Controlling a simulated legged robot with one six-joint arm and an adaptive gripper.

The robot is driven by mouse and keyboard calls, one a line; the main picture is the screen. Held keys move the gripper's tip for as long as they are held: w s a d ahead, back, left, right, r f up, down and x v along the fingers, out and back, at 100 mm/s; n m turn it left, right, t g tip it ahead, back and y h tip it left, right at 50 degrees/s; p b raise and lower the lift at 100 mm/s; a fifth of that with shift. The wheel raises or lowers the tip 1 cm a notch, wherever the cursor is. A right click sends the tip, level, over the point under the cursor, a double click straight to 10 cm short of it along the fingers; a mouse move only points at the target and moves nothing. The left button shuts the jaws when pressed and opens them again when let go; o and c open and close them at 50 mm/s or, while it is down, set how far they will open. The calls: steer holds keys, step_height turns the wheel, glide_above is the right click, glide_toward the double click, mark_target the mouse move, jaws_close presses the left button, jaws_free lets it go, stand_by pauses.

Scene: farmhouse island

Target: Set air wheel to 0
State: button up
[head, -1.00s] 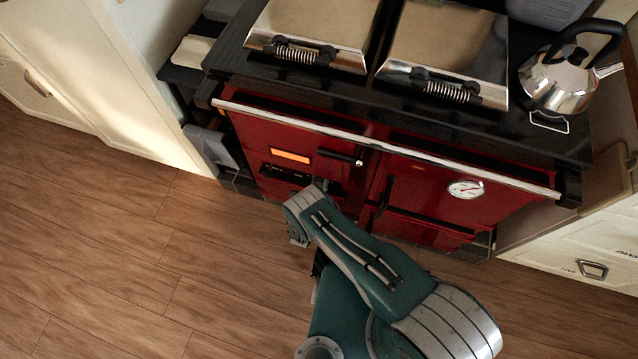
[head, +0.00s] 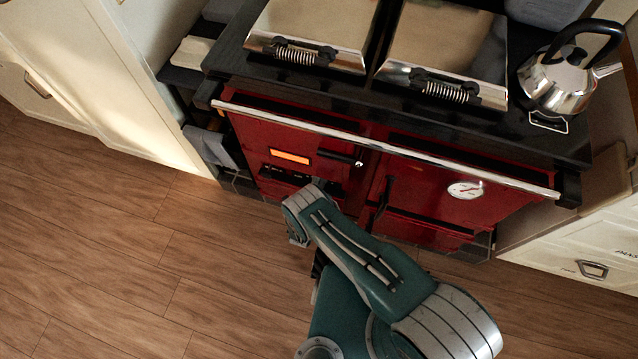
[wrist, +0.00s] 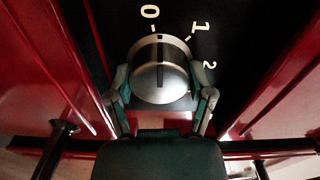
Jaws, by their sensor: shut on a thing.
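The air wheel (wrist: 160,72) is a round silver knob in the wrist view, on a black panel with white marks 0, 1 and 2. A dark line on the knob's top points up, close to the 0 and left of the 1. My gripper (wrist: 160,95) has one finger on each side of the knob and is shut on it. In the head view my arm reaches down to the lower left front of the red stove (head: 420,190). My own arm hides the knob and the gripper there.
Black handles and an orange-lit slot (head: 290,157) are on the stove front, with a silver rail (head: 400,147) above. A kettle (head: 560,78) stands on top at the right. Wooden floor (head: 120,240) lies clear at the left.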

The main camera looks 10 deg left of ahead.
steer(key=shift+s+f+n, duration=0.1)
steer(key=shift+n, duration=1.5)
steer(key=shift+d, duration=0.15)
steer(key=o, duration=1.1)
steer(key=s+a, duration=0.1)
steer(key=s, duration=1.1)
